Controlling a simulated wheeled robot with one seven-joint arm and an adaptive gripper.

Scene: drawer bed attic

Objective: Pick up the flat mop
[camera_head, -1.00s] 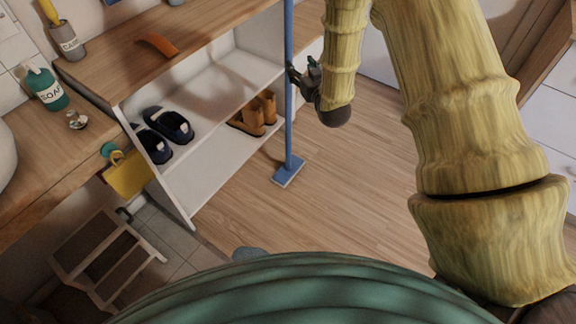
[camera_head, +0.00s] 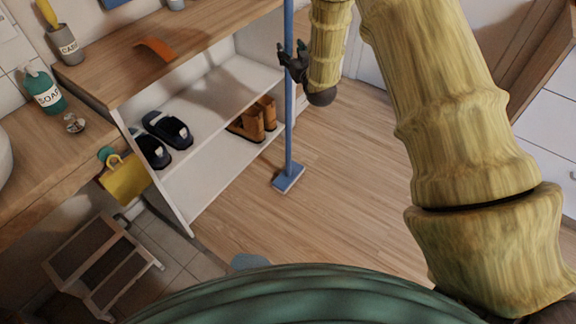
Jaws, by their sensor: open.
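The flat mop (camera_head: 288,130) stands upright on the wood floor, with a long blue handle and a flat blue head (camera_head: 288,179). The top of its handle runs out of the picture. My gripper (camera_head: 287,62) is at the upper part of the handle, with its dark fingers open and the handle between or just beside them. I cannot tell whether the fingers touch the handle.
A white shelf (camera_head: 225,95) with slippers (camera_head: 167,130) and brown boots (camera_head: 253,120) stands left of the mop under a wooden top (camera_head: 130,65). A step stool (camera_head: 100,265) is at lower left. White drawers (camera_head: 553,115) are at right. The middle floor (camera_head: 350,190) is clear.

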